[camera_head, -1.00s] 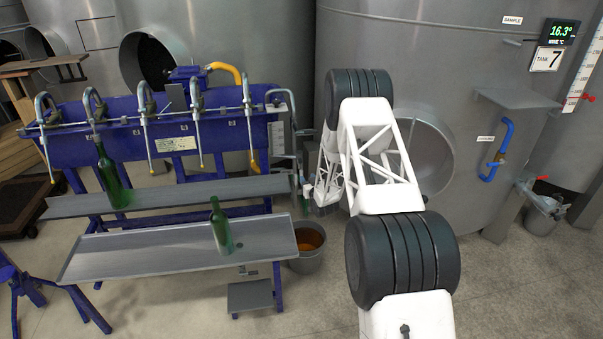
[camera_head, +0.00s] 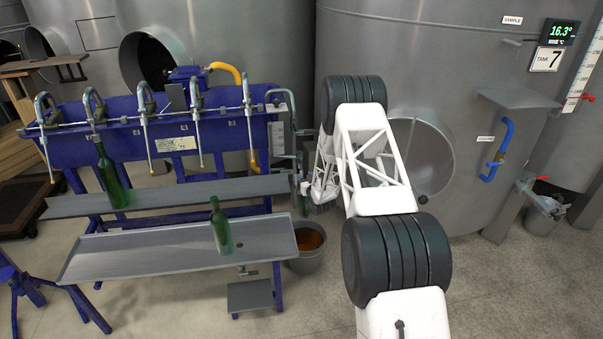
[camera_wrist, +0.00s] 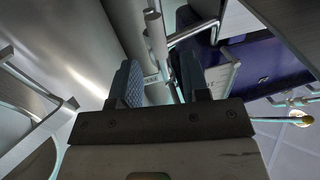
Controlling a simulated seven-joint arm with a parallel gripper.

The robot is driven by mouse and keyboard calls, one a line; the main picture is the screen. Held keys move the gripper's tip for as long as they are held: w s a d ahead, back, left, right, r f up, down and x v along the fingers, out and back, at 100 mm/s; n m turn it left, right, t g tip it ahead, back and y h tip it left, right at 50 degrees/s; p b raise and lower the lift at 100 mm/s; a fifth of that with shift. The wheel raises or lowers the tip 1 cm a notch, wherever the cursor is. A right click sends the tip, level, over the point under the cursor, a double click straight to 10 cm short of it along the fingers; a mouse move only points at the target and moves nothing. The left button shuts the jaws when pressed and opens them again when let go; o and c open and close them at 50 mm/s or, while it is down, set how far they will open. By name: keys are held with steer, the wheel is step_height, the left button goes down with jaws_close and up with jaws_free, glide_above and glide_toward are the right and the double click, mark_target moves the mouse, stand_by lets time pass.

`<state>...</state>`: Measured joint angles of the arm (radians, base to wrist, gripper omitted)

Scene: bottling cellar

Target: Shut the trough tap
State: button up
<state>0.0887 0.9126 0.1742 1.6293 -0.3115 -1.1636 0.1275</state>
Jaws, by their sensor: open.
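My gripper (camera_wrist: 158,82) shows in the wrist view with its two dark ribbed fingers spread apart. A grey metal pipe fitting (camera_wrist: 155,38), which looks like part of the trough tap, stands just beyond and between the fingertips. I cannot tell whether it touches them, nor which way its handle is turned. In the head view the thin pipework (camera_head: 299,165) comes down at the right end of the blue filler (camera_head: 230,135). My white arm reaches down beside it and largely hides the gripper there.
A bucket of orange-brown liquid (camera_head: 318,261) stands on the floor below. Green bottles stand on the upper shelf (camera_head: 165,196) and the lower tray (camera_head: 165,252). A large steel tank (camera_head: 440,55) rises close behind my arm. Open floor lies at the front right.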

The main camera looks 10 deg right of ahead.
mark_target(302, 173)
steer(key=shift+w+a, duration=0.25)
steer(key=shift+w, duration=0.95)
steer(key=shift+w+a, duration=0.2)
steer(key=shift+w, duration=1)
jaws_close()
